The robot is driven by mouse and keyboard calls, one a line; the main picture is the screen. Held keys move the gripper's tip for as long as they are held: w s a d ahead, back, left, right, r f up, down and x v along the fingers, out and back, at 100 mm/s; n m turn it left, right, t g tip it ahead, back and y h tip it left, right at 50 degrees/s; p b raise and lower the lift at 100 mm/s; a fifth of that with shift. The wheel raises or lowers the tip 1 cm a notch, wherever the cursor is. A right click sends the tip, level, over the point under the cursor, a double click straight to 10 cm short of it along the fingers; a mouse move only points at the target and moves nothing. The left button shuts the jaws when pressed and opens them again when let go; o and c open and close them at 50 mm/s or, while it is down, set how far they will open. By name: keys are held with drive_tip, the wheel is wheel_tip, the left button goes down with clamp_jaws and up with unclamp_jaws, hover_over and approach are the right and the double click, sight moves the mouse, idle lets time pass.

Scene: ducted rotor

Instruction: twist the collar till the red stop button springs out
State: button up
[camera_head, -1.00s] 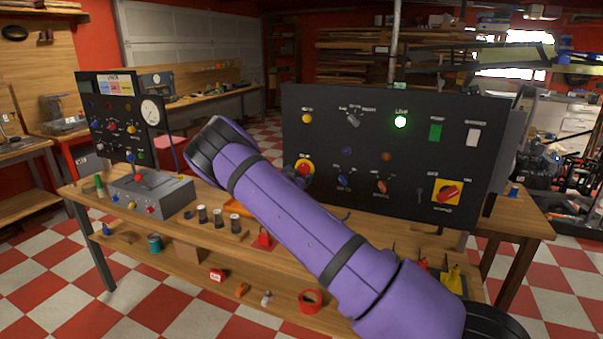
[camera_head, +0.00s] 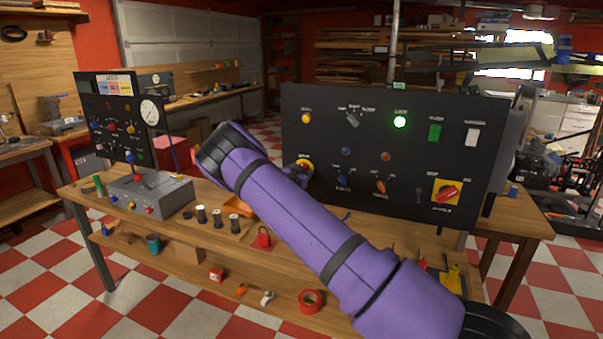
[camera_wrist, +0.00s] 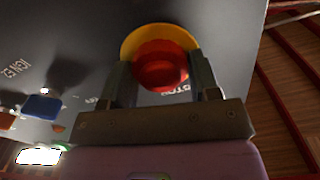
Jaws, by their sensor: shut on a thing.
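The red stop button (camera_wrist: 161,68) sits in a yellow surround (camera_wrist: 158,31) on the black panel. In the wrist view my gripper (camera_wrist: 161,82) has one finger on each side of the red button and is shut on it. In the head view the button's yellow surround (camera_head: 306,164) shows at the panel's lower left, and part of the button is hidden behind my gripper. I cannot make out a separate collar, nor tell whether the button is in or out.
The black panel (camera_head: 400,150) also carries a lit green lamp (camera_head: 400,122), several knobs and a yellow-backed red switch (camera_head: 447,192). A grey control box (camera_head: 150,192) and dark cylinders (camera_head: 217,217) stand on the wooden bench to the left.

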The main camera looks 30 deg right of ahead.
drive_tip(key=shift+m, duration=3.5)
drive_tip(key=o, duration=0.9)
drive_tip(key=shift+a, duration=0.1)
drive_tip(key=v, duration=1)
drive_tip(key=shift+s+a, duration=0.25)
drive_tip(key=shift+s, duration=0.05)
